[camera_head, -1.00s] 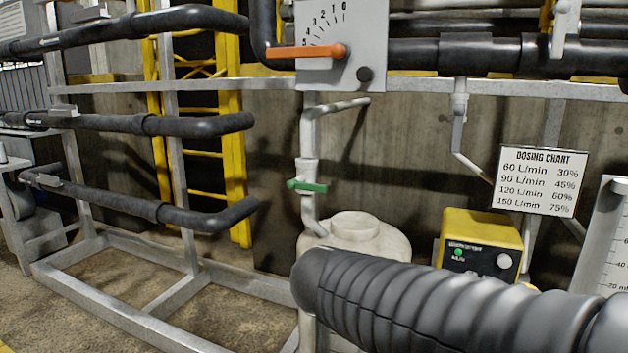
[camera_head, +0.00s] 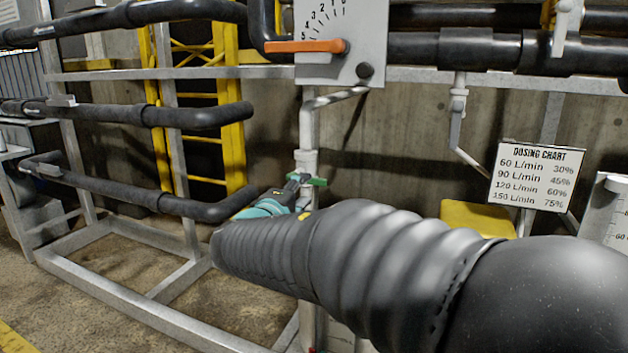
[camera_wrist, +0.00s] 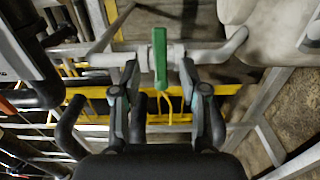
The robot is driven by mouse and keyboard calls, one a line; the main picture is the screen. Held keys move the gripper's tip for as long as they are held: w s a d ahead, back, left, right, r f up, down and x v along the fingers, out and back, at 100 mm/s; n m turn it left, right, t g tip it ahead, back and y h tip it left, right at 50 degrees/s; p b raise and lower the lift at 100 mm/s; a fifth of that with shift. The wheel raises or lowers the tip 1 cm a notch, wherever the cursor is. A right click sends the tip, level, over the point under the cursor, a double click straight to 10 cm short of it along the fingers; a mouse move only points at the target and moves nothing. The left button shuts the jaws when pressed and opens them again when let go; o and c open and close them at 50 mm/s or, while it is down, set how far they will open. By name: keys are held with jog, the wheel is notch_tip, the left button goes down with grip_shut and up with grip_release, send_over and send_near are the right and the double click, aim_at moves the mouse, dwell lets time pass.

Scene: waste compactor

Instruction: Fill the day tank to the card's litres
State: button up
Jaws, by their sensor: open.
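The green valve handle (camera_head: 318,181) is on the pale vertical pipe (camera_head: 309,120). In the wrist view, the green handle (camera_wrist: 159,58) stands between the fingers of my open gripper (camera_wrist: 158,72), near the tips; I cannot tell whether they touch it. In the head view, my gripper (camera_head: 296,186) is at the valve, partly overlapping it. A white tank (camera_wrist: 275,28) is at the upper right of the wrist view, by the end of the pale pipe; my arm hides most of it in the head view. No card reading just litres is legible.
An orange lever (camera_head: 305,46) points left on a white numbered plate (camera_head: 365,25) above. A dosing chart (camera_head: 535,176) lists L/min against percent. A yellow box (camera_head: 475,218) is partly behind my arm. Black pipes (camera_head: 150,205) jut in from the left.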

aim_at(313, 182)
jog(key=x, duration=0.6)
jog(key=shift+w+d, duration=0.1)
jog(key=shift+w, duration=0.2)
grip_shut()
